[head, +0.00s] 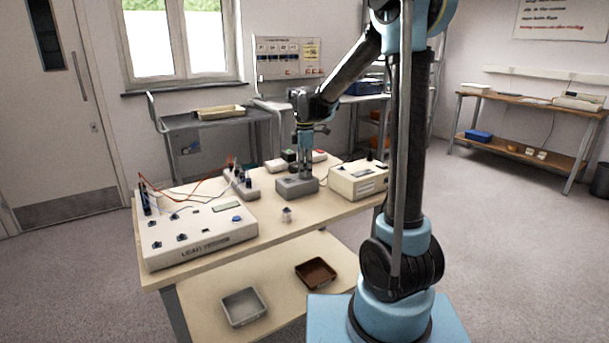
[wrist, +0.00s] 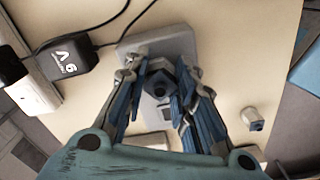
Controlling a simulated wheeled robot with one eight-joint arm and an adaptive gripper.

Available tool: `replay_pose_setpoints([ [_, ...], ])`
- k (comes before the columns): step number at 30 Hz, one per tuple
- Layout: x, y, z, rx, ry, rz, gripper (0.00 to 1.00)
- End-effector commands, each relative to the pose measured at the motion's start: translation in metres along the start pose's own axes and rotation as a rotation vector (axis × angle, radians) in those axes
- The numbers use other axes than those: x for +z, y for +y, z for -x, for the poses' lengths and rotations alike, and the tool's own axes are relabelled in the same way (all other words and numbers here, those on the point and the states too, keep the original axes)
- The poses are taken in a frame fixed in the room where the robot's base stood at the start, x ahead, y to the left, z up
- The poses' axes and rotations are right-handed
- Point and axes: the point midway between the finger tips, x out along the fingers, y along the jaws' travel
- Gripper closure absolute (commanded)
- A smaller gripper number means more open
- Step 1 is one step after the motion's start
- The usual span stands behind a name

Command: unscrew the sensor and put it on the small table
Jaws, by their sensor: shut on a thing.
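My gripper (head: 305,172) points down over a grey block (head: 290,188) on the wooden workbench. In the wrist view the fingers (wrist: 160,84) are closed around a small dark, angular-topped sensor (wrist: 161,76) that stands on the grey block (wrist: 178,41). The fingers hide its sides and its join to the block, so I cannot tell whether its thread is engaged. A small grey table (head: 205,122) with a pale tray on it stands at the back left, apart from the workbench.
A large white console (head: 195,225) with red wires fills the bench's left side. A beige box (head: 357,180) stands right of the block. A small white piece (head: 287,214) lies in front, also in the wrist view (wrist: 253,118). A black adapter (wrist: 66,55) and cables lie nearby.

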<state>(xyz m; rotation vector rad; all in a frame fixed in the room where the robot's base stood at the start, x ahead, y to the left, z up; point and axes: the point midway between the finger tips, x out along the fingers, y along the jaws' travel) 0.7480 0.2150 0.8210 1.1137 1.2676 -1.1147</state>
Motion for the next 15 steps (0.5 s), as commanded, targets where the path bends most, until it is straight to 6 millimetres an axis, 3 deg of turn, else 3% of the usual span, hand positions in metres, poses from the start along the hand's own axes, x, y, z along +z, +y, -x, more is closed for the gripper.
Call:
replay_pose_setpoints([
  [10, 0.0, 0.0002, -0.0004, 0.001, 0.0, 0.026, 1.0],
  [15, 0.0, 0.0003, -0.0003, 0.001, 0.0, 0.171, 1.0],
])
